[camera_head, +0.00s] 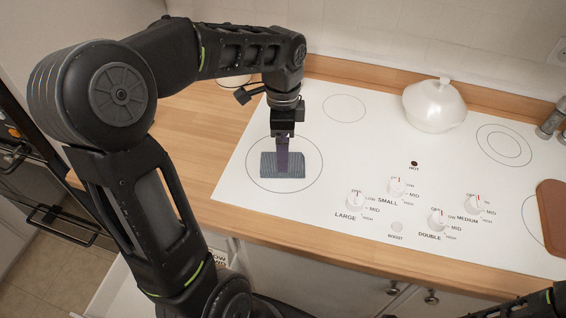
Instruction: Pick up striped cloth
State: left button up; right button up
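The striped cloth (270,165), dark grey-blue with fine stripes, lies on the front-left burner ring of the white cooktop. My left gripper (283,172) points straight down over the middle of the cloth, its purplish fingers reaching the cloth or just above it. The fingers overlap in this view, so I cannot tell whether they are open or shut on the cloth. Part of my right arm shows at the bottom right corner; its gripper is not visible.
A white lidded pot (434,105) stands at the back of the cooktop (330,150). Control knobs (397,187) line the front middle. A brown board (552,215) and shakers (550,122) are at the right. The wooden counter (185,125) at left is mostly clear.

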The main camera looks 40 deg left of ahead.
pick_arm(q)
jog(key=shift+f, duration=0.1)
notch_tip(320, 180, down, 5)
jog(key=shift+s+f+p, duration=0.1)
jog(key=shift+p, duration=0.55)
jog(key=shift+c, duration=0.5)
jog(key=c, duration=1.3)
